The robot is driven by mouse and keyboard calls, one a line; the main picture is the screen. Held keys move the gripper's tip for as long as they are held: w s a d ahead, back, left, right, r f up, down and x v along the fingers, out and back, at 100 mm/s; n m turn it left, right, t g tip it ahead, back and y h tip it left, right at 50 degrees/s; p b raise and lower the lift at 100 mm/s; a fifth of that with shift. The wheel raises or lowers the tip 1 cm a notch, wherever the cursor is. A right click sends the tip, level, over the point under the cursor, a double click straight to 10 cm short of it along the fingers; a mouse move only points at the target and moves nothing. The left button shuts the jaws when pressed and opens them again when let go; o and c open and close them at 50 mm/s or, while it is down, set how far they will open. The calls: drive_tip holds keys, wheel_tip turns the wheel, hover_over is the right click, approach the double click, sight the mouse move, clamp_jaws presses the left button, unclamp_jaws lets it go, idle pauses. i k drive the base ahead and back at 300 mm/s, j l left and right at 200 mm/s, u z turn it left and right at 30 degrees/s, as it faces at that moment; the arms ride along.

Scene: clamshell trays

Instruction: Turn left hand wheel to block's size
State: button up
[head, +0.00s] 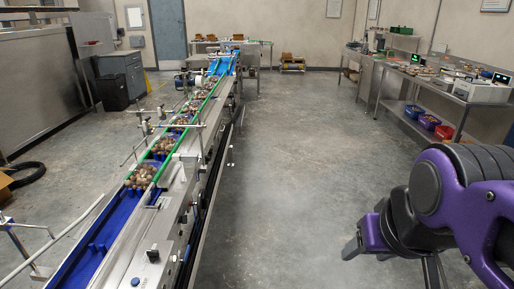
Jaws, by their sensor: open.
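A long conveyor line (172,222) runs from the lower left to the back. Clear clamshell trays (141,177) of small round brownish items sit along its blue belt, between green rails. On its near side are a small dark knob (153,256) and a blue button-like knob (135,282). I cannot tell which part is the left hand wheel, and I cannot make out a block. My gripper (392,258), at the lower right on my purple and black arm, seems open and empty. It is partly cut off by the frame and well apart from the conveyor, over bare floor.
The concrete floor (290,165) between conveyor and right side is clear. Steel benches (470,92) with instruments, and blue and red bins (428,122) below, line the right. A dark grey cabinet (121,78) stands left of the conveyor. A black hose coil (28,174) lies far left.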

sight(202, 203)
drive_tip(key=i, duration=1.2)
drive_tip(key=i+u, duration=0.25)
drive_tip(key=i, duration=0.2)
drive_tip(key=i+l+u, duration=0.25)
drive_tip(key=i, duration=0.15)
drive_tip(key=u, duration=1.4)
